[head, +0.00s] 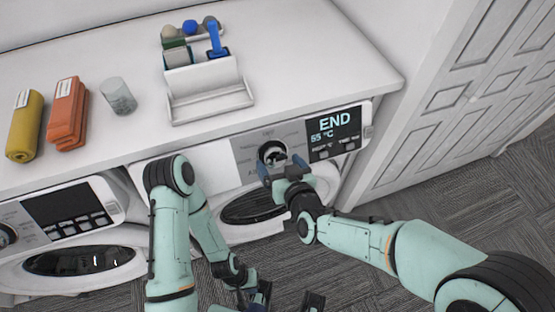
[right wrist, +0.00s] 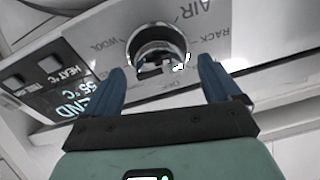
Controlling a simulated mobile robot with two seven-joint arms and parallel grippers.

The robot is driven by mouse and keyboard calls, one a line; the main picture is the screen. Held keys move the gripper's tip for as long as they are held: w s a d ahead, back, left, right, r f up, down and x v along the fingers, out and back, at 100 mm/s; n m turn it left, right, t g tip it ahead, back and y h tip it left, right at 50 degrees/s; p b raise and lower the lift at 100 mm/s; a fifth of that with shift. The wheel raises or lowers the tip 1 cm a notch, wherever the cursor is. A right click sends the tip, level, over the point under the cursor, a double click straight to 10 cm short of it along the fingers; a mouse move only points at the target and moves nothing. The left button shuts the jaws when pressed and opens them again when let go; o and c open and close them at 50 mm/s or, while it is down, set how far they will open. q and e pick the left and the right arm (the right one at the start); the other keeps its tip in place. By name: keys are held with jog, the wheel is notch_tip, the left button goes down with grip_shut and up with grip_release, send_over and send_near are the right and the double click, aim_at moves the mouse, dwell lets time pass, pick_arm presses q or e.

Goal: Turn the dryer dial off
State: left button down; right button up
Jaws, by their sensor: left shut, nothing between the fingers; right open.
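The dryer dial (head: 271,153) is a round silver knob on the grey control panel, left of a dark display (head: 334,131) reading END and 55 °C. In the right wrist view the dial (right wrist: 157,46) shows at top centre, with printed words such as AIR, RACK and WOOL around it. My right gripper (head: 281,168) is open just in front of the dial; its blue fingers (right wrist: 162,75) stand apart to either side, with nothing between them. Contact with the dial cannot be told. My left gripper (head: 264,292) is shut and empty, low at the bottom edge and partly cut off.
A second machine (head: 75,208) stands at left. The white counter (head: 300,70) above holds a yellow roll (head: 25,125), orange packs (head: 67,113), a glass (head: 118,96) and a white caddy (head: 208,88). A panelled door (head: 480,95) is at right; grey carpet (head: 430,205) lies below.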

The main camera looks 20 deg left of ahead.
jog(key=shift+x, duration=1.1)
jog(key=c, duration=1.1)
jog(key=shift+o, duration=0.2)
